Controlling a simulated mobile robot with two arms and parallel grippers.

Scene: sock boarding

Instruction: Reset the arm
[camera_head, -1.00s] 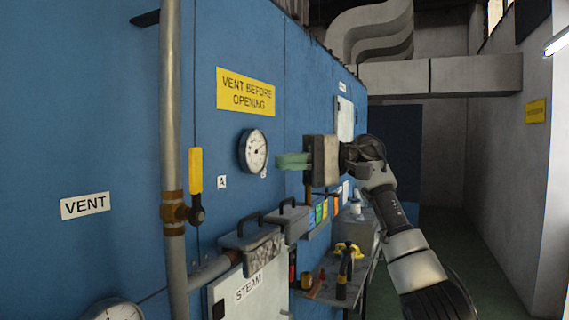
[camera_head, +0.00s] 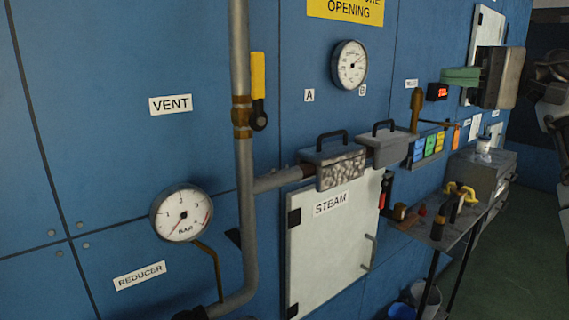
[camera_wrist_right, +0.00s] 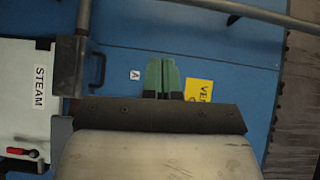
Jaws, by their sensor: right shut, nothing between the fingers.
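My right gripper (camera_head: 461,76) is at the upper right in the head view, its arm coming in from the right edge. Its green fingers are closed together with nothing between them. It hangs in front of the blue panel (camera_head: 120,60), apart from the gauges and handles. My left gripper is not in view.
A vertical pipe with a yellow-handled valve (camera_head: 257,75) stands on the panel. A pressure gauge (camera_head: 181,213) is at lower left, another dial (camera_head: 349,65) above. Lidded boxes (camera_head: 340,165) sit over the STEAM door (camera_head: 325,250). A tool shelf (camera_head: 425,228) juts out at right, with open floor beyond.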

